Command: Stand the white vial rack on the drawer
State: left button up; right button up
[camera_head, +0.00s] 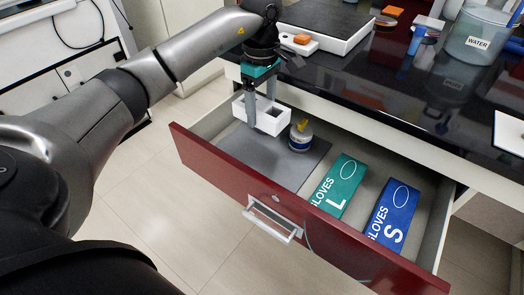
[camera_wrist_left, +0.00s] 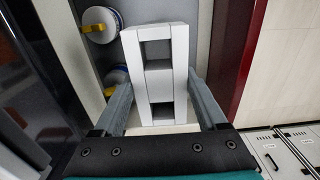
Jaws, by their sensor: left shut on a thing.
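The white vial rack (camera_head: 268,120) is a small block with square openings, seen over the left part of the open drawer (camera_head: 350,155). My left gripper (camera_head: 260,104) is shut on the rack, with one finger on each side. The left wrist view shows the rack (camera_wrist_left: 160,72) between both grey fingers (camera_wrist_left: 160,106). A grey mat (camera_head: 260,158) lines the drawer floor below it. I cannot tell whether the rack touches the mat or hangs just above it. My right gripper is not in view.
Green (camera_head: 340,187) and blue (camera_head: 393,213) glove boxes fill the drawer's right side. The dark counter (camera_head: 400,98) overhangs behind; a red front (camera_head: 225,175) borders the drawer.

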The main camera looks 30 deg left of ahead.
pick_arm(q)
jog(key=b, duration=0.3)
send_over(261, 158)
notch_tip(261, 158, down, 9)
jog(key=shift+f, duration=0.1)
jog(key=shift+f+b, duration=0.6)
jog(key=shift+f, duration=1.15)
jog(key=shift+w+f, duration=0.1)
jog(key=shift+f, duration=0.3)
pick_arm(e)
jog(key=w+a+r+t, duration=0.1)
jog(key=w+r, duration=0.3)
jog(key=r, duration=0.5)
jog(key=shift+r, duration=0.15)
pick_arm(q)
jog(key=shift+f, duration=0.1)
jog(key=o, duration=0.9)
jog(key=shift+f, duration=0.1)
jog(key=o, duration=0.4)
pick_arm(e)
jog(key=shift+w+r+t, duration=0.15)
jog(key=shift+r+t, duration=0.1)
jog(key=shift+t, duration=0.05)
